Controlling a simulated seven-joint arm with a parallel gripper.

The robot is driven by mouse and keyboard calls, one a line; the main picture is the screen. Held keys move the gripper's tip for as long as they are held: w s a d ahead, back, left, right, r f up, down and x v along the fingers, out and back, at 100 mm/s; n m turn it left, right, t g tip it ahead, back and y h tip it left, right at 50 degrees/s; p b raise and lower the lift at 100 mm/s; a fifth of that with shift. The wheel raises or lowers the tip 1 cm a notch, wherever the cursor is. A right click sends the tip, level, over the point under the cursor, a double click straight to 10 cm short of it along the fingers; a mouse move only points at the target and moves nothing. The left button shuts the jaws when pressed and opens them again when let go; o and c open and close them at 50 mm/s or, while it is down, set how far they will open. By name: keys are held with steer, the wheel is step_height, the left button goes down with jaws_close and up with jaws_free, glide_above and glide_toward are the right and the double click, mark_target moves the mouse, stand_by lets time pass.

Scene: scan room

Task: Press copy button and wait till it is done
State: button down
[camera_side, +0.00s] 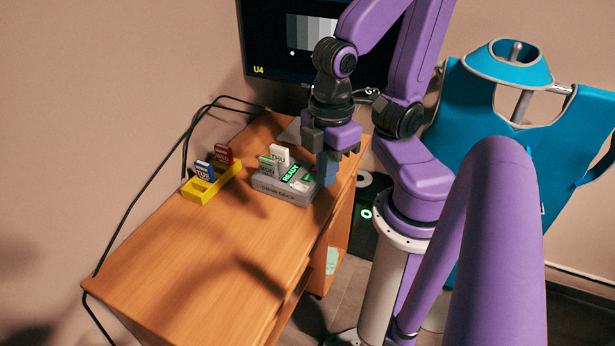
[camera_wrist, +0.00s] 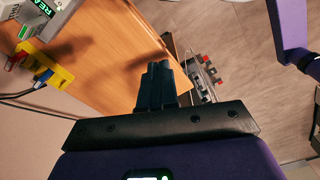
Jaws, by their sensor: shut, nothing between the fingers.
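A grey drive dock (camera_side: 272,192) sits on the wooden table with a lit green READY display (camera_side: 292,173). A white cartridge marked THU (camera_side: 279,155) and a green-and-white one (camera_side: 266,168) stand in it. A small green patch (camera_side: 307,179) shows near its right end; I cannot tell whether this is the copy button. My gripper (camera_side: 326,180) is shut and empty, its blue fingers beside the dock's right end in the side view. In the wrist view the fingers (camera_wrist: 158,70) point over the table's edge, apart from the dock (camera_wrist: 50,20) at upper left.
A yellow holder (camera_side: 198,190) with a blue cartridge (camera_side: 204,169) marked TUE and a red one (camera_side: 223,153) stands left of the dock. A monitor (camera_side: 272,55) hangs behind. The table's front (camera_side: 205,265) is clear. A teal apron (camera_side: 570,120) hangs at right.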

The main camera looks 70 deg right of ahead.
steer(key=w+d+f+m+g+y, duration=0.1)
steer(key=w+d+f+m+g, duration=0.2)
steer(key=w+m, duration=0.7)
steer(key=n+t+y, duration=0.4)
steer(key=n+t, duration=0.6)
steer(key=n, duration=2.2)
glide_above(311, 176)
step_height(311, 176, down, 8)
steer(key=shift+f, duration=0.2)
steer(key=shift+f, duration=4.35)
steer(key=shift+f, duration=0.15)
